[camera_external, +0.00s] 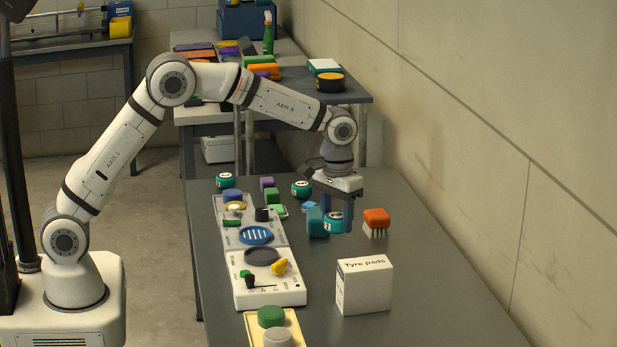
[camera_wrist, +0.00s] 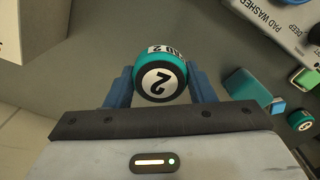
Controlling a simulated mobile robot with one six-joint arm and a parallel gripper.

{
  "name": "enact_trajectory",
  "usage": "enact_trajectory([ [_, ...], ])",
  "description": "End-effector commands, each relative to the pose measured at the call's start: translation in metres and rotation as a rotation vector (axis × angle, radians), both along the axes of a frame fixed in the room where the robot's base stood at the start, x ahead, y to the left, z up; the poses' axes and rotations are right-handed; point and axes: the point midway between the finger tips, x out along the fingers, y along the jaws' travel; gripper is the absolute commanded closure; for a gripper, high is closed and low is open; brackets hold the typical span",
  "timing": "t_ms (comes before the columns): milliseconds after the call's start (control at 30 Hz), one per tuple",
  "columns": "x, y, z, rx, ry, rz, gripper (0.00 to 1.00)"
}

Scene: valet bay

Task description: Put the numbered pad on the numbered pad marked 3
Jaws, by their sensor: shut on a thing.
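My gripper (camera_external: 337,224) is over the middle of the table, pointing down. In the wrist view its blue fingers (camera_wrist: 161,76) are shut on a teal, round numbered pad (camera_wrist: 162,80) with a white face marked 2. The held pad also shows in the external view (camera_external: 333,223), partly behind a finger. It is at or close to the table; I cannot tell if it touches. Two other teal round pads stand at the table's far end, one at left (camera_external: 226,181) and one nearer the middle (camera_external: 302,189). I cannot read their numbers for certain, so I cannot tell which is marked 3.
A teal block (camera_external: 316,222) stands close left of my gripper. An orange-topped brush (camera_external: 376,218) is to the right. The white Tyre pads box (camera_external: 364,287) stands nearer. A long white panel (camera_external: 285,297) with knobs runs along the left. The near right table is clear.

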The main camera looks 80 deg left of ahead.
Motion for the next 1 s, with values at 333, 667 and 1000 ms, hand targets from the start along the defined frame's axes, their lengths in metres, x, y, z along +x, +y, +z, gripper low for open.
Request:
enact_trajectory([
  [333,0.004,0.054,0.009,0.0,0.0,0.069,0.72],
  [667,-0.018,0.229,0.023,0.0,0.0,0.288,0.72],
  [1000,-0.096,0.398,0.035,0.0,0.0,0.507,0.72],
])
